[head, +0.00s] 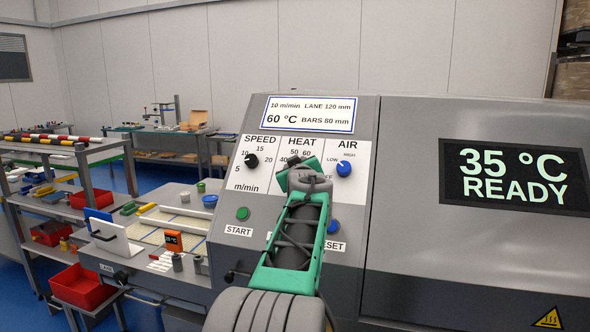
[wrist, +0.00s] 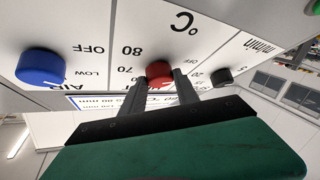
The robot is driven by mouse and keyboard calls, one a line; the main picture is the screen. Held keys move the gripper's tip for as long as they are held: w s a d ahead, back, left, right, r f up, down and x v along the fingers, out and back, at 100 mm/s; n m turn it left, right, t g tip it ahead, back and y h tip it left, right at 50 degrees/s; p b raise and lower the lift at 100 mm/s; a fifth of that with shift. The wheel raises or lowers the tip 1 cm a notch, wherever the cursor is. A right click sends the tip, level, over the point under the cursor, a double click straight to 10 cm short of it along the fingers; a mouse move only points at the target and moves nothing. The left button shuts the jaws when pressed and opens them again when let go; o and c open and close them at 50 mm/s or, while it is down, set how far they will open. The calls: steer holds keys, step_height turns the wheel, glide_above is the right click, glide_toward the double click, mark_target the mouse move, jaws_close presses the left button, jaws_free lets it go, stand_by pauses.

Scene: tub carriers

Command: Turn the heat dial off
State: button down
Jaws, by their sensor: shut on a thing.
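The red heat dial (wrist: 158,71) sits on the white panel and shows in the wrist view between the two dark fingers of my gripper (wrist: 159,84). The fingers are closed on its sides. The wrist view is upside down; the scale numbers 70 and 80 and the word OFF lie left of the dial. I cannot tell where its pointer stands. In the head view my green gripper (head: 304,178) covers the dial under the HEAT label, with 50 and 60 showing above. The display (head: 513,176) reads 35 °C READY.
The black speed dial (head: 251,161) is left of my gripper and the blue air dial (head: 344,169) right of it. The green start button (head: 242,213) and blue reset button (head: 333,227) are below. A placard (head: 310,113) above reads 60 °C.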

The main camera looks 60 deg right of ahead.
steer(key=shift+n, duration=0.3)
steer(key=c, duration=0.9)
jaws_free()
steer(key=b+v, duration=0.2)
steer(key=v, duration=0.5)
steer(key=shift+s+a+b, duration=0.25)
steer(key=shift+s+b, duration=0.1)
steer(key=shift+b, duration=0.05)
steer(key=shift+r, duration=0.1)
